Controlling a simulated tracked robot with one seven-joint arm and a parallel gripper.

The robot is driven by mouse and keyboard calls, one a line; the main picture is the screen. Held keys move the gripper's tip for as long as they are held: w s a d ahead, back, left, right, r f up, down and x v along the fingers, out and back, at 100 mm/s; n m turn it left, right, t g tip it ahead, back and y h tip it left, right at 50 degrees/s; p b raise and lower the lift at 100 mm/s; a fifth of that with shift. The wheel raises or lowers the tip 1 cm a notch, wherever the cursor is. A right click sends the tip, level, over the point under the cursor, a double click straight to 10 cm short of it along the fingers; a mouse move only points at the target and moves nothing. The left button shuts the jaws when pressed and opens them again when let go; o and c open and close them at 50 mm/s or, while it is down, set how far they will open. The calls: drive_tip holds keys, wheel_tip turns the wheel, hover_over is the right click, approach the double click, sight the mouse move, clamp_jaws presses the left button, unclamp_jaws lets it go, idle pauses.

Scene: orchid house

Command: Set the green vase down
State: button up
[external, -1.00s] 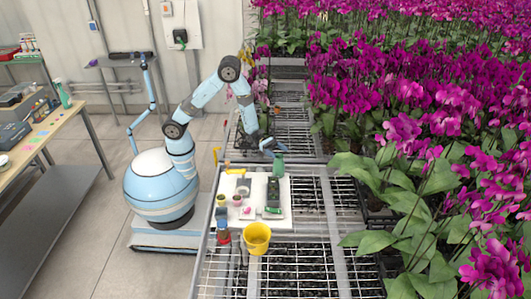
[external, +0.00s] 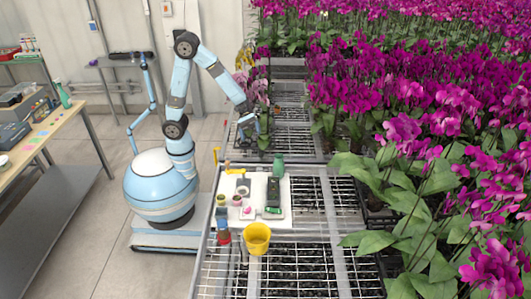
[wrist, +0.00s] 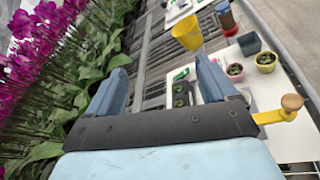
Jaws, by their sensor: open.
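The green vase (external: 278,165) stands upright at the back edge of the white board (external: 284,210) on the mesh bench. Nothing touches it. My gripper (external: 252,139) is open and empty, raised behind and to the left of the vase in the external view. In the wrist view my gripper (wrist: 161,68) shows both fingers wide apart with nothing between them. I cannot make out the vase in the wrist view.
A yellow bucket (external: 257,239) and a red-bottomed bottle (external: 223,233) stand in front. Orchids (external: 410,100) crowd the right. Bare mesh lies right of the board.

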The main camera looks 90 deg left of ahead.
drive_tip(key=s+a+r+m+g+y, duration=0.1)
drive_tip(key=s+a+r+m+y, duration=0.15)
drive_tip(key=s+m, duration=0.4)
drive_tip(key=s+a+r+m+g+y, duration=0.2)
drive_tip(key=s+a+m+y, duration=0.15)
drive_tip(key=s, duration=0.55)
drive_tip(key=s+a+r+m+t+y, duration=0.2)
drive_tip(key=s+a+y, duration=0.1)
drive_tip(key=a, duration=0.3)
drive_tip(key=s+a+r+m+t+y, duration=0.2)
drive_tip(key=s+a+m+t+y, duration=0.1)
drive_tip(key=a+y, duration=0.3)
drive_tip(key=shift+s+a+r, duration=0.4)
drive_tip(key=shift+s+a, duration=0.05)
drive_tip(key=shift+s, duration=0.35)
